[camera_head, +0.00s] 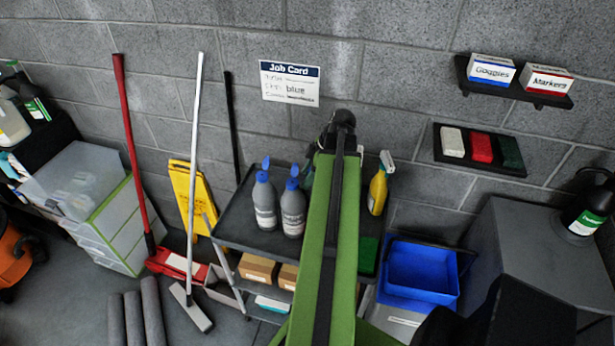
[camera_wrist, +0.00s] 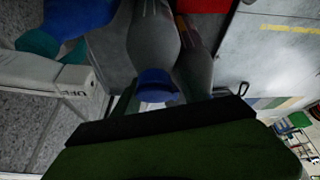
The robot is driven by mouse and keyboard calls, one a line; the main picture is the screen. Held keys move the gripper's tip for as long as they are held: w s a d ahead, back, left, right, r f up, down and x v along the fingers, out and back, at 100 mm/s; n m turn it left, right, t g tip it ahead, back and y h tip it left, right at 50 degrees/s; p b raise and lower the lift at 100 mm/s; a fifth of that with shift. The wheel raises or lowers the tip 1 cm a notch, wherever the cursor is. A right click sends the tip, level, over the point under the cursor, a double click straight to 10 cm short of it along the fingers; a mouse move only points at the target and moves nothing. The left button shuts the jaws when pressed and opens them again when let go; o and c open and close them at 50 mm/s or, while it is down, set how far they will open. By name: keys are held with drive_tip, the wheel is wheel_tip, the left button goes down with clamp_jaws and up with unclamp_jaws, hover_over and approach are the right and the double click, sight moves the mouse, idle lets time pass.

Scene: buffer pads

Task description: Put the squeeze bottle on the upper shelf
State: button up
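Two grey bottles with blue tops, a left one (camera_head: 264,205) and a right one (camera_head: 293,212), stand upright on the dark cart top in the head view. Grey bottles (camera_wrist: 153,45) also show close up in the wrist view. The black upper shelf (camera_head: 516,88) is on the wall at the right, above a second black ledge (camera_head: 478,171). My green arm reaches over the cart, and its dark end (camera_head: 340,130) is right of both bottles. I cannot make out fingers or a grip there. Part of a teal item is hidden behind my arm.
The upper shelf carries a Goggles box (camera_head: 491,71) and a Markers box (camera_head: 545,80), leaving little room. The lower ledge holds white, red and green blocks. A yellow spray bottle (camera_head: 378,190) stands right of my arm. A job card (camera_head: 290,83) reads "blue".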

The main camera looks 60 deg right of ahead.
drive_tip(key=shift+r+p, duration=0.3)
drive_tip(key=shift+p, duration=0.05)
drive_tip(key=p+v, duration=1)
drive_tip(key=v, duration=0.1)
drive_tip(key=shift+r+p, duration=0.3)
